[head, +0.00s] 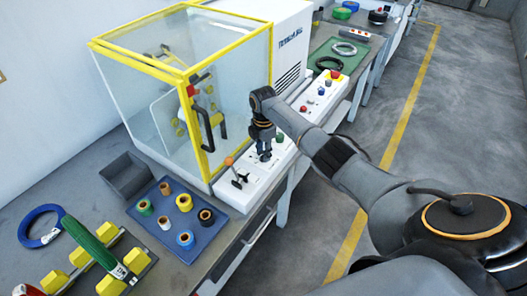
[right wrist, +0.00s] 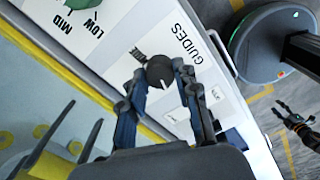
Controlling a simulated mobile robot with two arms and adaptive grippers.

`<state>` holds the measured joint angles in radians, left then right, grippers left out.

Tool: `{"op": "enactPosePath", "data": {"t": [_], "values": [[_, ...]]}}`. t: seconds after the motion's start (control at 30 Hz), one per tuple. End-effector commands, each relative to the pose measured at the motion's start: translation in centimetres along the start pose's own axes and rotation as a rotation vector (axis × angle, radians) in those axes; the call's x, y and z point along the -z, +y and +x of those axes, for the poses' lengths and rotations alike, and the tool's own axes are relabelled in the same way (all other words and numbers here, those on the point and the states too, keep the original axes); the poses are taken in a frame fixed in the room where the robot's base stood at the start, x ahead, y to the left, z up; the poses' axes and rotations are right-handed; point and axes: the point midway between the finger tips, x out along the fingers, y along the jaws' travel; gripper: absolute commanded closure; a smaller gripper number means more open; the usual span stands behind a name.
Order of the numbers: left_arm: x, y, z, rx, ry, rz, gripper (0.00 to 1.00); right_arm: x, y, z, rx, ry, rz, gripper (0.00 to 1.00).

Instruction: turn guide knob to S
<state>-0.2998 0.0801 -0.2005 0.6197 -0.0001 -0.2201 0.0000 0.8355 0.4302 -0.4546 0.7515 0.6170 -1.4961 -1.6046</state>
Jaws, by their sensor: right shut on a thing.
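The guide knob (right wrist: 159,70) is a dark round knob with a white pointer line, on the white panel beside the printed word GUIDES (right wrist: 205,47). My right gripper (right wrist: 160,82) is shut on it, with one finger on each side. The pointer points toward the lower right in the right wrist view. Small white labels lie by the right finger, too small to read. In the head view my right gripper (head: 264,153) reaches down onto the white control panel (head: 285,152) and hides the knob. My left gripper (right wrist: 297,119) shows at the right edge of the right wrist view, fingers apart and empty.
A yellow-framed clear enclosure (head: 196,85) stands left of my right gripper. A lever with an orange ball (head: 229,161) stands on the panel in front. A blue tray (head: 176,216) with several spools lies at lower left. More buttons line the panel farther back.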

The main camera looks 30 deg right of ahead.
Motion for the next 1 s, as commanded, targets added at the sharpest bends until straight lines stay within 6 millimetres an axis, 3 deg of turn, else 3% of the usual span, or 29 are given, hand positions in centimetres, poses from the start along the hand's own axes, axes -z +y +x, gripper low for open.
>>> {"op": "enactPosePath", "data": {"t": [0.13,0.17,0.27,0.67,1.0], "values": [[0.0,0.0,0.0,0.000,0.000,0.000,0.52,0.0,0.0,0.0,0.000,0.001,0.001,1.00],[0.0,0.0,0.0,0.000,0.000,0.000,0.52,0.0,0.0,0.0,0.000,0.001,0.001,0.65],[0.0,0.0,0.0,0.000,0.000,0.000,0.52,0.0,0.0,0.0,0.000,0.001,0.001,0.46],[-0.1,-0.1,0.0,0.001,-0.001,-0.001,0.52,0.0,0.1,-0.7,-0.001,0.000,0.002,0.46],[0.0,0.0,0.0,0.000,0.000,-0.001,0.52,0.0,0.1,-7.3,-0.005,0.000,0.000,0.46]]}}
